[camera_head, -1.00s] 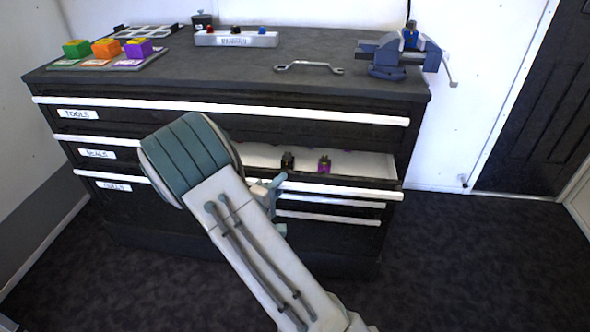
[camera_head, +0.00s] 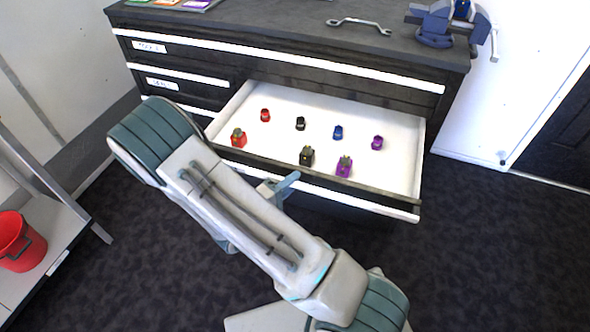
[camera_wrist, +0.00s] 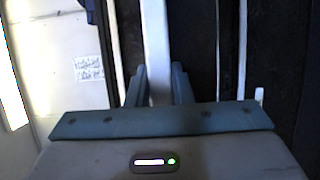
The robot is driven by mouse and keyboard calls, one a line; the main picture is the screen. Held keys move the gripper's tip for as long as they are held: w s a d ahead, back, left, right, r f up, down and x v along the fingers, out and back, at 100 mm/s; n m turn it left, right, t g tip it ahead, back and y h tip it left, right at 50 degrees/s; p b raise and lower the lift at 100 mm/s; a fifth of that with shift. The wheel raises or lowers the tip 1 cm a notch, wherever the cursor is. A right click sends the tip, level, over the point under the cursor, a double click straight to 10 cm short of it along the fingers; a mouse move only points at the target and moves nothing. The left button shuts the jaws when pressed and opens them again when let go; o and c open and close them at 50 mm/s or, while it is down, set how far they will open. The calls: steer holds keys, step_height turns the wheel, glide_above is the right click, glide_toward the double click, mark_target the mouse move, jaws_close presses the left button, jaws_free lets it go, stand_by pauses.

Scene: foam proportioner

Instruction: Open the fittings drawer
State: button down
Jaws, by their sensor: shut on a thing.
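The open drawer (camera_head: 395,190) is pulled well out of the dark cabinet, and its white inside holds several small red, black, blue and purple fittings. Its own label is not visible. A white handle strip (camera_head: 370,207) runs along its front edge. My gripper (camera_head: 278,188) is at this front edge, partly hidden behind my arm. In the wrist view, the two teal fingers (camera_wrist: 158,82) stand on either side of the white strip (camera_wrist: 155,35) and are shut on it.
Closed drawers with white handles (camera_head: 270,58) lie above and to the left. A wrench (camera_head: 358,25) and a blue vise (camera_head: 445,22) are on the cabinet top. A red bucket (camera_head: 20,240) stands on a shelf at far left. The dark floor (camera_head: 490,250) at right is clear.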

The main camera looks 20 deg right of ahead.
steer(key=shift+s+a, duration=0.25)
steer(key=shift+s, duration=0.15)
steer(key=c, duration=1.3)
jaws_free()
steer(key=p+v, duration=0.1)
steer(key=v, duration=1.2)
steer(key=shift+s+a, duration=0.15)
steer(key=shift+a, duration=0.2)
